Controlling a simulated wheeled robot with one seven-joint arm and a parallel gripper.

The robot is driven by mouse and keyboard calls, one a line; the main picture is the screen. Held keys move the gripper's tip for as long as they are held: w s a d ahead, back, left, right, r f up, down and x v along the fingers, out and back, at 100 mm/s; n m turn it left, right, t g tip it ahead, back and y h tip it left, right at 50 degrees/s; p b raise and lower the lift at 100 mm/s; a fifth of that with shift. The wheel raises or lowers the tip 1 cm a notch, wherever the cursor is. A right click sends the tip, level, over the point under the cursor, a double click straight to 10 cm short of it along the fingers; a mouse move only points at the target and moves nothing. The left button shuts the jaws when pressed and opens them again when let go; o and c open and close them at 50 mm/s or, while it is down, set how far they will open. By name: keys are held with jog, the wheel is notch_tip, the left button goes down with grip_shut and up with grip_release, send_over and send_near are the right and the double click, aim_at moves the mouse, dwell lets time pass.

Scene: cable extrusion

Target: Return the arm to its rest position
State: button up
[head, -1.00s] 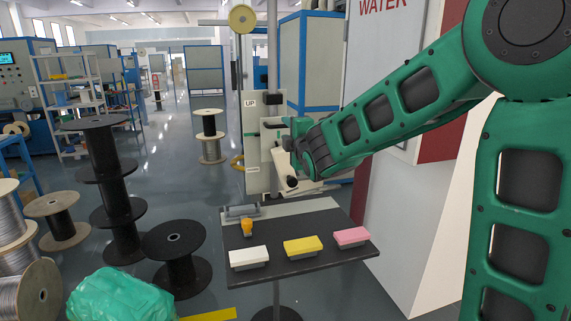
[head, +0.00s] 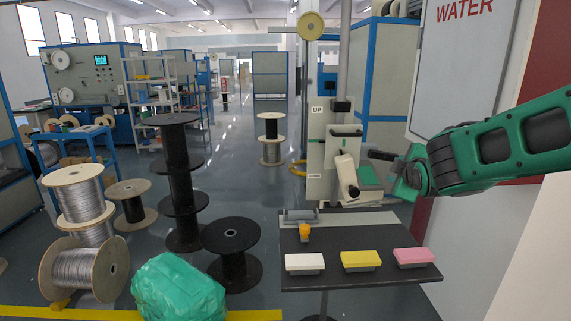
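My green arm (head: 490,145) reaches in from the right edge in the head view. My gripper (head: 380,168) is at its left end, above the right rear part of the small dark table and to the right of the white upright machine panel (head: 318,150) marked UP. A light lever-like part (head: 347,172) with a dark knob is just left of the gripper. The gap between them is unclear. The fingers are small and seen from the side, so their opening is not clear. I see no object held.
The dark table (head: 290,247) bears white (head: 304,261), yellow (head: 360,259) and pink (head: 412,256) blocks and an orange item (head: 304,231). A WATER cabinet (head: 465,60) stands behind the arm. Black spools (head: 232,255) and a green bag (head: 178,290) are at left.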

jog(key=s+d+f+m+g, duration=0.4)
jog(key=s+d+f+m, duration=0.1)
jog(key=s, duration=0.4)
jog(key=s+d+f+m+g, duration=0.3)
jog(key=s+d+f+m, duration=0.1)
jog(key=s, duration=0.4)
jog(key=s+a+f+m+g+y, duration=0.1)
jog(key=s+f+m+g, duration=0.1)
jog(key=s, duration=1)
jog(key=s+a+f+m+g+y, duration=0.1)
jog(key=s+f+m+g, duration=0.2)
jog(key=s, duration=0.9)
jog(key=m+g, duration=0.2)
jog(key=m, duration=0.2)
jog(key=shift+s+a+y, duration=0.15)
jog(key=shift+y, duration=0.25)
jog(key=shift+w+f, duration=0.2)
jog(key=shift+w, duration=0.45)
